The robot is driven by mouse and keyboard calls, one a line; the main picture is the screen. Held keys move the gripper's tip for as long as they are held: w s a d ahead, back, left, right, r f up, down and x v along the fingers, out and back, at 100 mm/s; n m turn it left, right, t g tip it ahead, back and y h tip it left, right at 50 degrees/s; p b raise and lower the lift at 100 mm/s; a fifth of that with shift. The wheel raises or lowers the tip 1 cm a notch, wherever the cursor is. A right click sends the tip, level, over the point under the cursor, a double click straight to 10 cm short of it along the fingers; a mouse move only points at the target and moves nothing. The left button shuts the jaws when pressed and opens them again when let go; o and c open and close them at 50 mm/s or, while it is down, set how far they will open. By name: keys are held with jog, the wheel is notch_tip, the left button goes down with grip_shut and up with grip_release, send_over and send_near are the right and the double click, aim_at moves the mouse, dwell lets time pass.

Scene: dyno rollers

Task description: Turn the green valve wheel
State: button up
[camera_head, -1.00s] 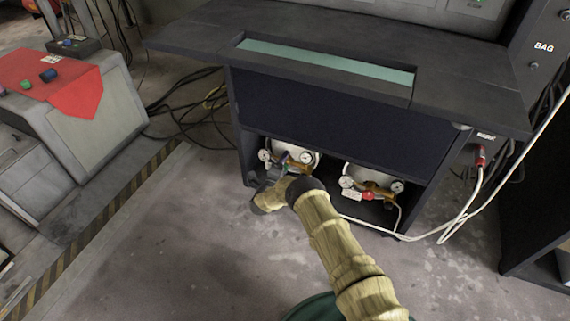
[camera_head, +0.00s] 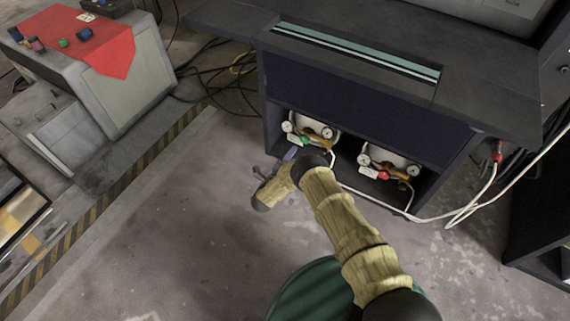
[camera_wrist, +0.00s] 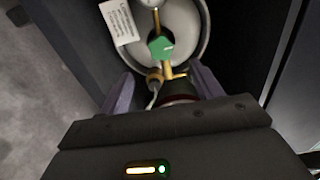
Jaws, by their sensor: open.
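The green valve wheel (camera_head: 305,141) sits on brass fittings in front of the left white tank, inside the low opening of the dark cabinet. In the wrist view the green wheel (camera_wrist: 160,47) is ahead of my gripper (camera_wrist: 162,72), above the middle between the fingers. The two purple-grey fingers stand wide apart with nothing held between them. Brass pipe and a dark round fitting show lower between the fingers. In the head view my gripper (camera_head: 288,156) is at the front left of the opening, apart from the wheel and partly hidden by my arm.
A red valve wheel (camera_head: 383,175) sits on the right tank beside it. Pressure gauges flank both tanks. A white paper tag (camera_wrist: 119,21) hangs left of the green wheel. White hoses (camera_head: 455,213) run across the floor on the right.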

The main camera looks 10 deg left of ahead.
jog(key=p+v, duration=0.1)
jog(key=v, duration=0.4)
dwell(0.3)
